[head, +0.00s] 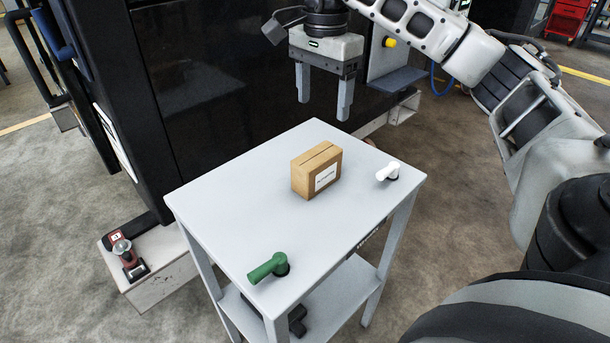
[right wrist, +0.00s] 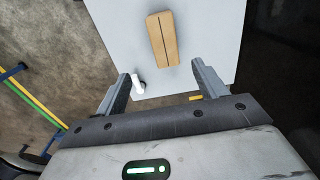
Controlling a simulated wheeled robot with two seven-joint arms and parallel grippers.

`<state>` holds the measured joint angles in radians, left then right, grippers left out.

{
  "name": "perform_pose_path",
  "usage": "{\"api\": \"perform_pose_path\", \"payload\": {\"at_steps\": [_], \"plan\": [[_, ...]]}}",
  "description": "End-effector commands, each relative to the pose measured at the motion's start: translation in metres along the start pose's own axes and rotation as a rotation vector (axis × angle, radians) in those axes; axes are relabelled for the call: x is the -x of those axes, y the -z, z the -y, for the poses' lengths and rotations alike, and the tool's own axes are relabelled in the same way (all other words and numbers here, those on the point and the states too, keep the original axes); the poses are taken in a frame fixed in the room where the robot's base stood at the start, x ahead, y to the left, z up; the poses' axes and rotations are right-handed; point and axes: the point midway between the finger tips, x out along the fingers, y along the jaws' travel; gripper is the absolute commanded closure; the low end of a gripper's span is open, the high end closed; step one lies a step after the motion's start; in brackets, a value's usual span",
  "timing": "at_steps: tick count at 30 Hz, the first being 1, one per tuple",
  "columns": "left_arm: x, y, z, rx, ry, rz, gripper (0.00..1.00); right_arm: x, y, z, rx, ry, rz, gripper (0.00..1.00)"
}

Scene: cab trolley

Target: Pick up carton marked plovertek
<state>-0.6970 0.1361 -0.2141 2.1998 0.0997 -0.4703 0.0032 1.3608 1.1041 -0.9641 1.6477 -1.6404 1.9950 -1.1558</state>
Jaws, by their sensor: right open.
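A small brown carton (head: 316,170) with a white label stands on the grey top of the trolley (head: 240,205). The print on the label is too small to read surely. My right gripper (head: 323,110) is open and empty, above and behind the carton near the trolley's far corner. In the right wrist view the carton (right wrist: 163,40) shows its taped top beyond the open fingers (right wrist: 160,82), with clear space between. My left gripper is not in view.
A green handle-like object (head: 268,268) lies at the trolley's near corner and a white one (head: 388,172) at the right corner. A black cabinet (head: 200,90) stands close behind the trolley. A red and black device (head: 128,256) sits on a low white ledge at left.

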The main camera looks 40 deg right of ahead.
Motion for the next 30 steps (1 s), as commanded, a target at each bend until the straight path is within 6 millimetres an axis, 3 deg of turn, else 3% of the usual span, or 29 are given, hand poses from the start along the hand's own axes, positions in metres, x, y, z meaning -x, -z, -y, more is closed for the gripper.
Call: {"api": "perform_pose_path", "payload": {"at_steps": [5,16,26,30], "plan": [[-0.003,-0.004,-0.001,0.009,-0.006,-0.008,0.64,-0.021,0.0,0.0,0.0,-0.002,0.0,0.29],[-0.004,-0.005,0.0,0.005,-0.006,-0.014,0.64,-0.095,0.0,0.0,0.0,-0.003,0.001,0.29],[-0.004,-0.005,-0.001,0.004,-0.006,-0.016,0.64,-0.123,-0.001,0.001,0.001,-0.003,0.001,0.29],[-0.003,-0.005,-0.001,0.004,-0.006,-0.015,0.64,-0.144,-0.001,0.004,0.001,-0.003,0.001,0.29]]}}
